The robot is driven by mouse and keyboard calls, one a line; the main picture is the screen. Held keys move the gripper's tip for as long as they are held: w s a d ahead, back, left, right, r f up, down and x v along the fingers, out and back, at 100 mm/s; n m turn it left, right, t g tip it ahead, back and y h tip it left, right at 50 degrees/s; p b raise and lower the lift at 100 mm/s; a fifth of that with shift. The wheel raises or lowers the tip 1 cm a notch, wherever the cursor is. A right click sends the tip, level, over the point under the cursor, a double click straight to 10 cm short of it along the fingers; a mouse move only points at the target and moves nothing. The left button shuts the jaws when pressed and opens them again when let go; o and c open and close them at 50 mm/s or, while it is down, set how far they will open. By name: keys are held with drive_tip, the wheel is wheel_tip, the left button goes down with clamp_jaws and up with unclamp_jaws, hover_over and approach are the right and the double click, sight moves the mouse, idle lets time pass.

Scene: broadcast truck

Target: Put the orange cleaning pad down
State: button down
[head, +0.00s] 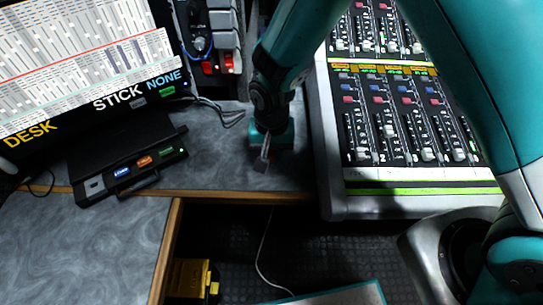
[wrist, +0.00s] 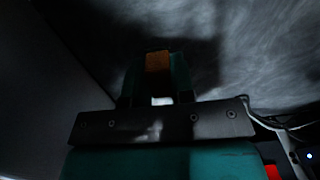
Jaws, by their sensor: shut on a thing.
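My gripper (head: 263,160) points down over the grey desk (head: 221,150), between the monitor stand and the mixing console. In the wrist view my gripper (wrist: 157,78) is shut on the orange cleaning pad (wrist: 158,61), a small orange block between its teal fingers. The desk's swirled grey surface fills the background there. In the head view the pad is hidden or too small to make out. I cannot tell whether the pad touches the desk; the wrist view is dark.
The mixing console (head: 332,188) stands close to the right of my gripper. A monitor (head: 90,62) and a black button box (head: 131,172) are at left. A cable (head: 228,118) lies behind. The desk's wooden front edge (head: 235,194) is near, with a yellow case (head: 190,279) below.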

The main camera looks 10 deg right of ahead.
drive_tip(key=shift+f, duration=1.15)
drive_tip(key=shift+f, duration=0.25)
drive_tip(key=c, duration=1)
unclamp_jaws()
drive_tip(key=shift+r, duration=0.1)
drive_tip(key=shift+r, duration=0.1)
